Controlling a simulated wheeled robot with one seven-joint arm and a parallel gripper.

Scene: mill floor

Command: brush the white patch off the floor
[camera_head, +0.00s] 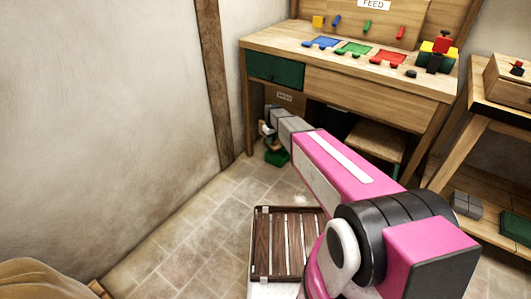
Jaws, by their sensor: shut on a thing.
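My pink and grey arm reaches away from me towards the bench. My gripper (266,132) is at its far end, low in front of the bench's left side, partly hidden by the arm's own end. It is shut on a brush, whose green head (277,158) shows just below the jaws. I cannot tell whether the brush touches the floor.
A wooden bench (345,87) with coloured trays and blocks stands at the back. A smaller wooden stand (473,122) is at the right. A dark slatted crate (258,245) is close in front. Plaster wall bounds the left; tiled floor (205,225) there is clear.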

